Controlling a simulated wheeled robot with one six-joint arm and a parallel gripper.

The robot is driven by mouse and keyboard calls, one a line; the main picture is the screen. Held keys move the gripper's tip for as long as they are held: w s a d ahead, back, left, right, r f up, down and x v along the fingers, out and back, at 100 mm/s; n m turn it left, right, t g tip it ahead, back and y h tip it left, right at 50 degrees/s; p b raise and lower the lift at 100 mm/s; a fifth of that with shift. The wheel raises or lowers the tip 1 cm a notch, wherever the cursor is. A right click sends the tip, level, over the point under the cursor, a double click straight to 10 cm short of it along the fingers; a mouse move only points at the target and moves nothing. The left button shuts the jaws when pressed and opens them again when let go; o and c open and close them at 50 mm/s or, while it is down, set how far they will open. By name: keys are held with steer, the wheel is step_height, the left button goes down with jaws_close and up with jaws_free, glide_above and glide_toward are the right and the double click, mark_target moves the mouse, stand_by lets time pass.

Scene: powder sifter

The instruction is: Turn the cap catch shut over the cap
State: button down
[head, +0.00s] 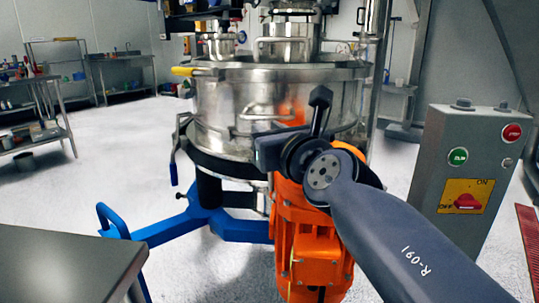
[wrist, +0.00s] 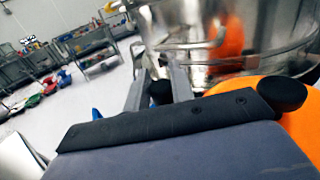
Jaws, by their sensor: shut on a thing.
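My gripper (wrist: 160,82) is in front of the steel sifter, its two grey fingers shut on a small black piece (wrist: 160,93). The piece appears to be the cap catch, but most of its shape is hidden behind the gripper body. In the head view my dark gripper (head: 272,150) lies against the drum's lower side, above the orange motor, and its fingertips cannot be made out. I cannot make out the cap, or whether the catch lies over it. The steel sifter drum (head: 225,105) stands upright and also fills the upper right of the wrist view (wrist: 190,30).
The orange motor (head: 310,245) is just below my wrist. A blue leg frame (head: 165,232) carries the sifter. A grey control box (head: 470,165) stands at the right, a steel table (head: 60,265) at the near left.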

steer(key=shift+s+f+n+y+b, duration=0.15)
steer(key=shift+n+y+b, duration=0.25)
steer(key=shift+b, duration=0.75)
steer(key=c, duration=1.3)
jaws_free()
steer(key=shift+d, duration=0.1)
steer(key=shift+o, duration=0.2)
